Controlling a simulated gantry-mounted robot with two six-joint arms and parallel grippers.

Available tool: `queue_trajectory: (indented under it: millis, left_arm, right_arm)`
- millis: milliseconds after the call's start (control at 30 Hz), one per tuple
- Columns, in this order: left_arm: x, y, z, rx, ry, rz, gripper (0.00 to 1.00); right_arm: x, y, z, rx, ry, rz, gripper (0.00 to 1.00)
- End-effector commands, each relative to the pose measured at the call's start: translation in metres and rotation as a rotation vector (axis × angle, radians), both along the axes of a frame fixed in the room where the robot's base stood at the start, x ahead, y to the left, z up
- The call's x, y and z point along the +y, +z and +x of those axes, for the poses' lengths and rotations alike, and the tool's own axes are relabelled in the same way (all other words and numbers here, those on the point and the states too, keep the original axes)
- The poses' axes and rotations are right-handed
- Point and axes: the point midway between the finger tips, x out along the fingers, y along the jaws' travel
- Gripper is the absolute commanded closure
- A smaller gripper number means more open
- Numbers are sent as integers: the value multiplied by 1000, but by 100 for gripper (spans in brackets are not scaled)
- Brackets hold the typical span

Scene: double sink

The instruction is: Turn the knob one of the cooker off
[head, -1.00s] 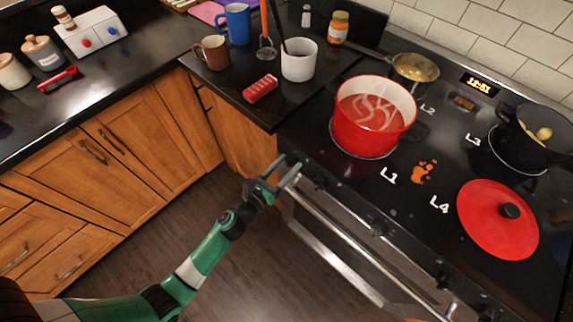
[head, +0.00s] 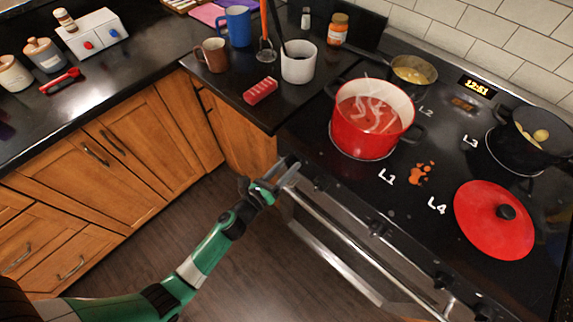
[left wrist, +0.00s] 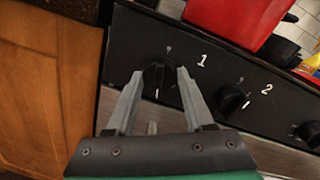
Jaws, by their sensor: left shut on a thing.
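Knob one (left wrist: 158,83), a dark round knob with a white mark at its lower edge, sits on the black front panel (left wrist: 203,84) in the left wrist view, left of the white number 1. My left gripper (left wrist: 160,73) has its grey fingers on either side of this knob and is shut on it. In the head view my left gripper (head: 288,170) is at the left end of the cooker front and hides knob one there. Knob two (left wrist: 233,100) is to the right, clear of the fingers. My right gripper is not in view.
A steel oven handle (head: 345,240) runs along the cooker front. A red pot (head: 360,140) stands on the hob above the panel, and a red lid (head: 490,225) lies to its right. Wooden cabinets (head: 140,135) are at the left, with open floor before them.

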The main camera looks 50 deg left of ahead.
Motion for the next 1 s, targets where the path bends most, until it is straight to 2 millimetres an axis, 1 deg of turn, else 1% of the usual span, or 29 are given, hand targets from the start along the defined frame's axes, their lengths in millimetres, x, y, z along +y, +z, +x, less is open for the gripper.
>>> queue_trajectory:
  millis: [33, 1000]
  left_arm:
    - [0, 2, 0, -2, 1, -42, 100]
    - [1, 5, 0, -60, 1, -961, 100]
  right_arm:
    - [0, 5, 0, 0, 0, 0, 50]
    - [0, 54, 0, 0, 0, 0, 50]
